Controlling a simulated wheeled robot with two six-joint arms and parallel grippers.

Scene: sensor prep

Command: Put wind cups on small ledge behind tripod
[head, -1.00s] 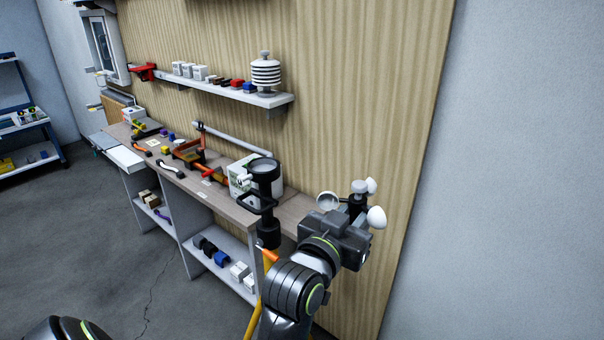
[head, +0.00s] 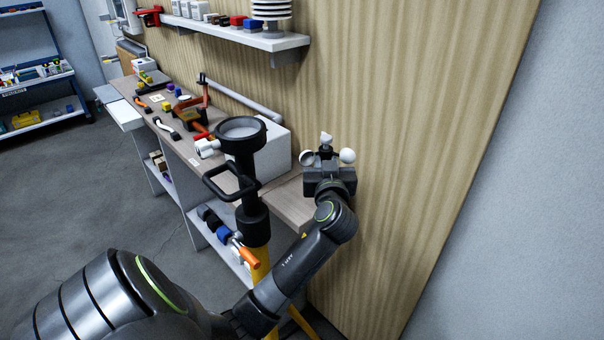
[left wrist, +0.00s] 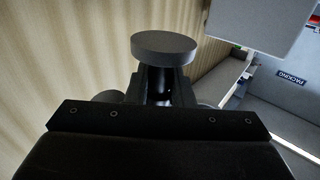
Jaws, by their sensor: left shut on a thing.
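The wind cups (head: 347,156) are white cups on a dark hub. My left gripper (head: 328,172) is shut on their dark body and holds them upright in the air, near the wood wall. In the left wrist view a grey round disc (left wrist: 163,46) stands above the dark jaws; the white cups do not show there. The tripod (head: 252,215) has a black head with a round top and yellow legs. The small ledge (head: 291,206) is a wood-topped surface behind the tripod, partly hidden by it. The gripper is right of and above the ledge, apart from it. My right gripper is not in view.
A white box (head: 268,150) stands on the bench left of the ledge. A wall shelf (head: 262,40) with several small boxes and a white stacked shield (head: 271,10) hangs above. The tripod's handle (head: 220,184) sticks out to the left. The visible ledge top looks clear.

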